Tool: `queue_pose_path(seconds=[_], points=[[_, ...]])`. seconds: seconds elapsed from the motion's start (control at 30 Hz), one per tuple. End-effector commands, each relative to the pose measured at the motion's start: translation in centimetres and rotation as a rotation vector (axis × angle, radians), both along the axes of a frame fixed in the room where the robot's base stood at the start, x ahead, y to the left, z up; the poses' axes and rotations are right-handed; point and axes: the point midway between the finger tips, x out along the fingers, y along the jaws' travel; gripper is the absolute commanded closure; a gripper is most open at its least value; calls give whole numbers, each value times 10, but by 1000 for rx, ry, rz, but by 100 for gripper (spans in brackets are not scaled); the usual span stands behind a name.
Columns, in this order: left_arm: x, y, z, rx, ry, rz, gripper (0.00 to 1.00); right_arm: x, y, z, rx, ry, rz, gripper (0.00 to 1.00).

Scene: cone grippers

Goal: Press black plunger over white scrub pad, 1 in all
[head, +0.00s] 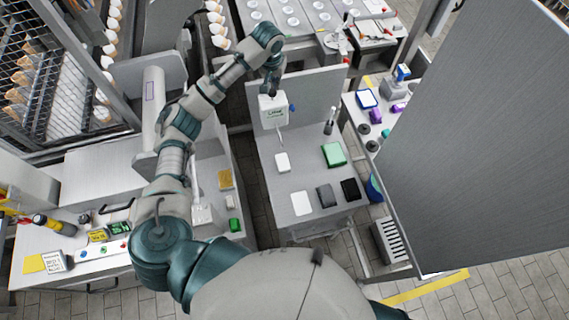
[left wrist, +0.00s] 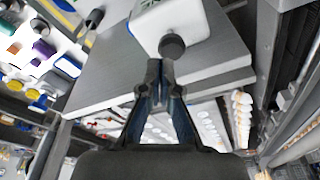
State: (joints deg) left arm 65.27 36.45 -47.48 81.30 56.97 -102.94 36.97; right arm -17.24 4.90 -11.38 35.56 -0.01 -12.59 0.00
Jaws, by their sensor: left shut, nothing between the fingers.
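A white box-shaped dispenser (head: 272,112) with green lettering stands at the back of the small grey table, with a blue knob on its right side. In the left wrist view the dispenser (left wrist: 190,22) has a round black plunger (left wrist: 172,46). A white pad (head: 283,162) lies on the table just in front of the dispenser; a second white pad (head: 301,203) lies nearer. My left gripper (head: 271,90) is at the top of the dispenser. In the wrist view its fingertips (left wrist: 160,67) are together, empty, just short of the plunger; contact is unclear. My right gripper is out of view.
The table also holds a green block (head: 333,155), a dark grey pad (head: 326,195), a black pad (head: 350,189) and a dark-handled tool (head: 329,122). A large grey panel (head: 480,130) fills the right. My left arm spans the left side.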

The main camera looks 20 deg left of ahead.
Motion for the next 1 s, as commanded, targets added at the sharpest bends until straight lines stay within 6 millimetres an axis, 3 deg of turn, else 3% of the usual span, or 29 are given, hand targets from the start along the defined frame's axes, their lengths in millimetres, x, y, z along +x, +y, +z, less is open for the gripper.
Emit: queue_pose_path(seconds=[0.27,0.63,1.0], points=[[0,9,-10,-7,1,3,100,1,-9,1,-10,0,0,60],[0,1,-21,0,2,2,100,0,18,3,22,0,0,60],[0,2,-35,-2,4,1,100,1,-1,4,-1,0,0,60]])
